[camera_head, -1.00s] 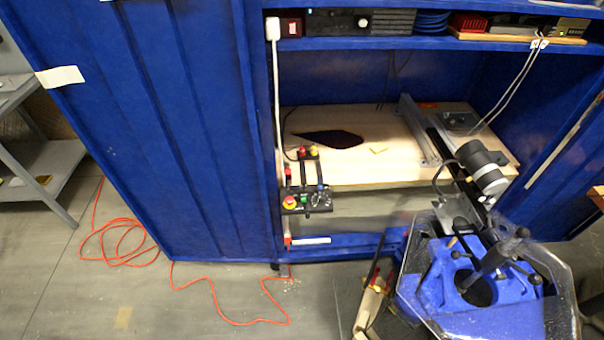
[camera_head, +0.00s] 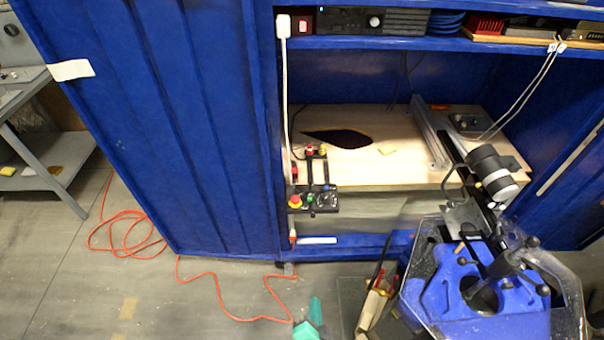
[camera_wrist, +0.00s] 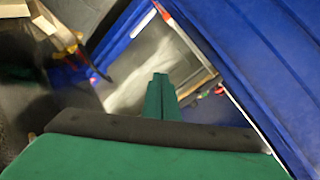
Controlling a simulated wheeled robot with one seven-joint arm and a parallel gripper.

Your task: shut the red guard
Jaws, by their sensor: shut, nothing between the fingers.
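My gripper (camera_head: 314,312) shows as green parts at the bottom edge of the head view, low in front of the blue cabinet. In the wrist view its green fingers (camera_wrist: 160,98) are together with nothing between them. I cannot pick out a red guard with certainty. A small black control box (camera_head: 313,201) hangs at the cabinet's front left edge, above and apart from my gripper.
A blue machine (camera_head: 480,285) with a clear shield stands at the right. Pliers-like tools (camera_head: 376,303) lie near my gripper's right. An orange cord (camera_head: 225,306) lies on the floor. A wooden board (camera_head: 370,178) fills the cabinet bay. The floor at left is mostly open.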

